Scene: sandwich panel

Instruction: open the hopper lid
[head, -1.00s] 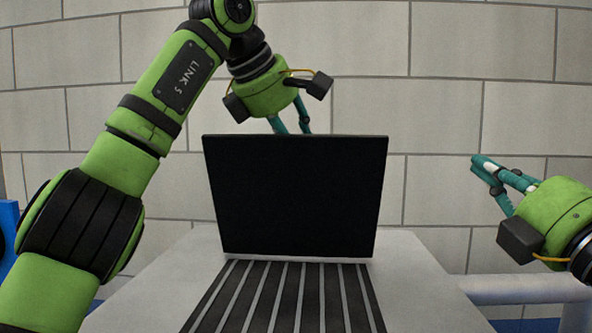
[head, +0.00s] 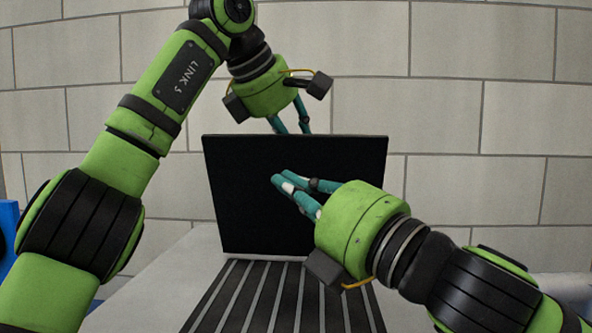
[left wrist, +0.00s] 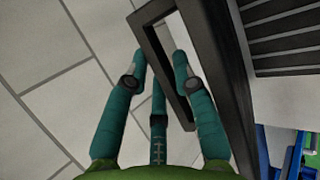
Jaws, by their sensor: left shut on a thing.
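The hopper lid (head: 240,220) is a flat black panel standing nearly upright at the back of the slatted hopper top (head: 272,300). My left gripper (head: 291,129) is behind the lid's top edge, its fingertips partly hidden by it. In the left wrist view, my left gripper (left wrist: 160,64) has its fingers on both sides of one bar of a black loop handle (left wrist: 150,42) on the lid, shut on it. My right gripper (head: 296,182) appears in front of the lid's face, pointing left. Its fingers lie close together, and I cannot tell whether they touch anything.
A light grey surface (head: 150,282) surrounds the dark slats. A block wall (head: 490,120) stands behind. A blue object (head: 8,235) is at the left edge. My right arm covers the right front area.

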